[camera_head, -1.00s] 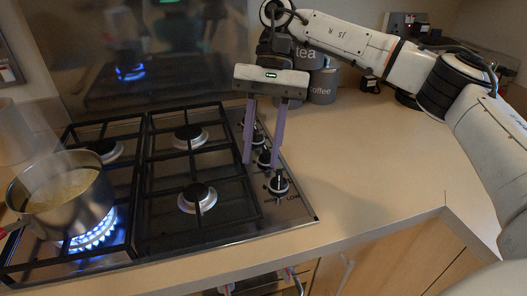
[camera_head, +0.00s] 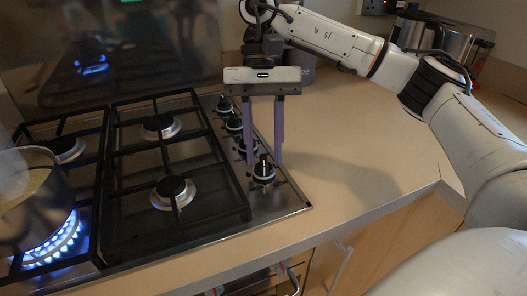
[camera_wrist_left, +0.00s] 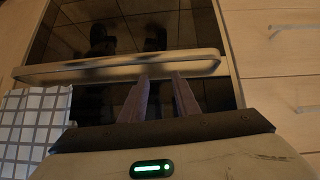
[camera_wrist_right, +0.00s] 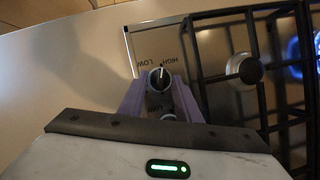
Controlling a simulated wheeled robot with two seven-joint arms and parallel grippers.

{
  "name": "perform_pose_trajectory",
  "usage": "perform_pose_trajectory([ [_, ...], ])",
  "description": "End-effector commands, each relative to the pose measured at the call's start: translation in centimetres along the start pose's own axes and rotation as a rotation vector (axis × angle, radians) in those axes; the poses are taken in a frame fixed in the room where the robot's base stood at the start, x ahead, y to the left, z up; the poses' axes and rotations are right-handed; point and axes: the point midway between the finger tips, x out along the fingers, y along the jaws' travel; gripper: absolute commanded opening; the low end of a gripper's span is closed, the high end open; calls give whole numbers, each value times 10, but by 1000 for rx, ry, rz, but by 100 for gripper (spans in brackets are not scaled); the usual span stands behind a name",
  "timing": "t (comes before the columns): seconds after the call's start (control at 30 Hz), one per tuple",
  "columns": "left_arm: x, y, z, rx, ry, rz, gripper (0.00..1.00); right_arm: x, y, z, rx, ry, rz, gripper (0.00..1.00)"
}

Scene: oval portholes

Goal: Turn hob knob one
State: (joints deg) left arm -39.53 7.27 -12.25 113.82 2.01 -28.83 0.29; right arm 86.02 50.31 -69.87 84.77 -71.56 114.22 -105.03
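Several black hob knobs run in a row along the hob's right side. The front knob (camera_head: 263,172) stands nearest the hob's front corner. Behind it come another knob (camera_head: 247,145) and more toward the back. My right gripper (camera_head: 265,164) is open and points down, its purple fingers on either side of the front knob. In the right wrist view the front knob (camera_wrist_right: 160,77) lies between the fingertips, with a gap visible. Whether they touch it I cannot tell. My left gripper (camera_wrist_left: 161,77) is open and empty, its fingertips by the oven door handle (camera_wrist_left: 100,69).
The gas hob (camera_head: 215,200) has black grates, and a front-left burner flame (camera_head: 55,245) is lit under a steel pan (camera_head: 35,205). The worktop (camera_head: 350,150) right of the knobs is clear. A kettle (camera_head: 440,45) stands at the back right.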

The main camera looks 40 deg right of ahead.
Motion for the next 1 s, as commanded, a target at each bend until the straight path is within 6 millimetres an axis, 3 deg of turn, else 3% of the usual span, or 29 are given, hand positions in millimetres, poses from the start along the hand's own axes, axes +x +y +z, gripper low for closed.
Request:
perform_pose_trajectory([
  [0.27, 0, 0, -1, 0, 3, 0, 29, 1, 0, 0, 0, 0, -1, 29],
  [0.43, 1, 0, -4, 0, 8, 0, 29, 1, 0, 0, 0, 0, -1, 0],
  [0.77, 2, -1, -5, 1, 14, -1, 29, 1, 0, 0, 22, 0, -10, 0],
  [1.0, 5, -1, -2, 2, 11, -1, 29, 2, 1, 0, 128, -1, -55, 0],
])
